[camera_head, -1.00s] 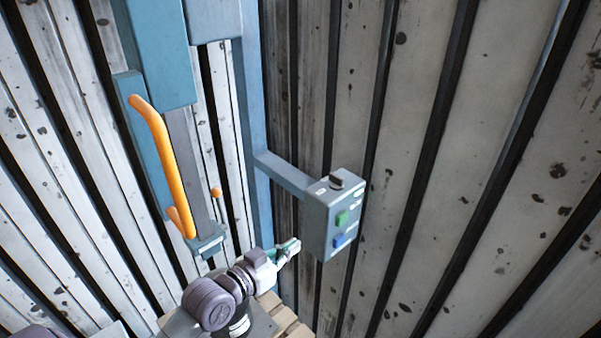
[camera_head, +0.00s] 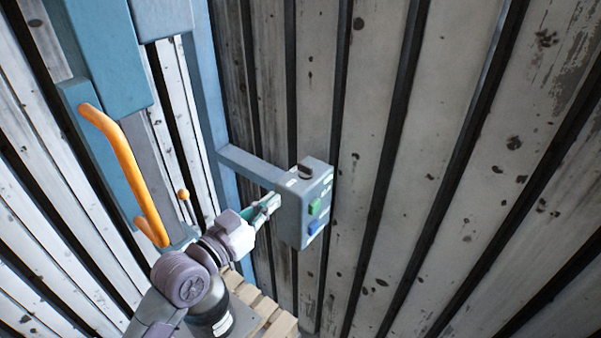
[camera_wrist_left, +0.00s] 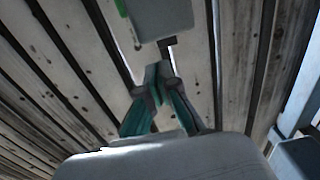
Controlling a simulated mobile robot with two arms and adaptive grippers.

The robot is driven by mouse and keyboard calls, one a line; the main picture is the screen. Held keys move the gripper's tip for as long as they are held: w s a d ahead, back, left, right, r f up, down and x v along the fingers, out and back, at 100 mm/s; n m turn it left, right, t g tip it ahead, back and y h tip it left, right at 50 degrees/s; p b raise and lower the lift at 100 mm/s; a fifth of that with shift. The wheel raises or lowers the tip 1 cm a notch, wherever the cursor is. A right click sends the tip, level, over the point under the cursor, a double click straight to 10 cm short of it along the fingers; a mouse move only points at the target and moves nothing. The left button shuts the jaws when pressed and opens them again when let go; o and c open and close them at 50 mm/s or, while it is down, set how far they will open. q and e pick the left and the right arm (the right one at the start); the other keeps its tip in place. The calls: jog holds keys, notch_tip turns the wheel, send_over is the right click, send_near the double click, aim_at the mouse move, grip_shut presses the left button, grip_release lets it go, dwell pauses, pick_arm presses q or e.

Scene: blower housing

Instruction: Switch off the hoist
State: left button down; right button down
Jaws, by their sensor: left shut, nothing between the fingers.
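A grey control box (camera_head: 290,218) hangs at the end of a blue bracket. It has a black knob (camera_head: 306,171) on top, and a green button (camera_head: 315,206) and a blue button (camera_head: 315,227) on its right-facing side. My left gripper (camera_head: 274,201) is shut and empty by the box's left side. In the left wrist view, the closed fingertips (camera_wrist_left: 158,72) point at the box (camera_wrist_left: 162,18). A dark stub, apparently the knob (camera_wrist_left: 167,42), sticks out from it just beyond the tips. I cannot tell whether they touch. My right gripper is not in view.
A blue column (camera_head: 208,100) carries the bracket (camera_head: 250,164). An orange handle (camera_head: 124,160) and a small orange ball (camera_head: 183,194) are left of my arm. A ribbed, stained wall (camera_head: 440,150) stands behind. Wooden slats (camera_head: 270,318) lie below. The space right of the box is clear.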

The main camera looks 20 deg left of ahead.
aim_at(308, 171)
pick_arm(q)
jog(key=p+x, duration=0.3)
jog(key=x, duration=0.6)
jog(key=shift+w+d, duration=0.1)
jog(key=shift+w, duration=0.15)
jog(key=shift+w+d, duration=0.2)
jog(key=shift+w, duration=0.2)
jog(key=shift+f, duration=0.1)
